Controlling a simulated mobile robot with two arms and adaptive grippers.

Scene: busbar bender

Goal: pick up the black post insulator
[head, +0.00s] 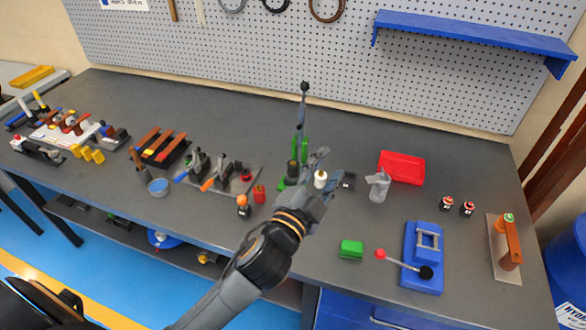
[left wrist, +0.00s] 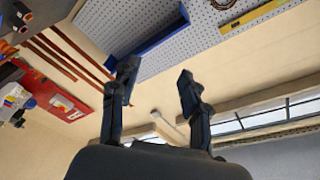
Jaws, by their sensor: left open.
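A dark, short cylinder that looks like the black post insulator (head: 292,168) stands on the workbench near the middle, in front of the green-based tool. My left gripper (head: 318,165) is close to its right in the head view. The gripper's fingers are apart and nothing is between them. In the left wrist view, the open fingers (left wrist: 158,90) point toward the wall and pegboard, and the insulator does not show. A white insulator (head: 320,179) stands beside my left gripper. A red one (head: 259,194) stands to the left. My right gripper is not in view.
The green-based tool with a tall lever (head: 301,145) stands behind the insulator. A grey jug (head: 378,187), a red tray (head: 402,167), a green block (head: 351,249) and a blue press (head: 424,258) are to the right. The bench surface (head: 340,215) is bare in between.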

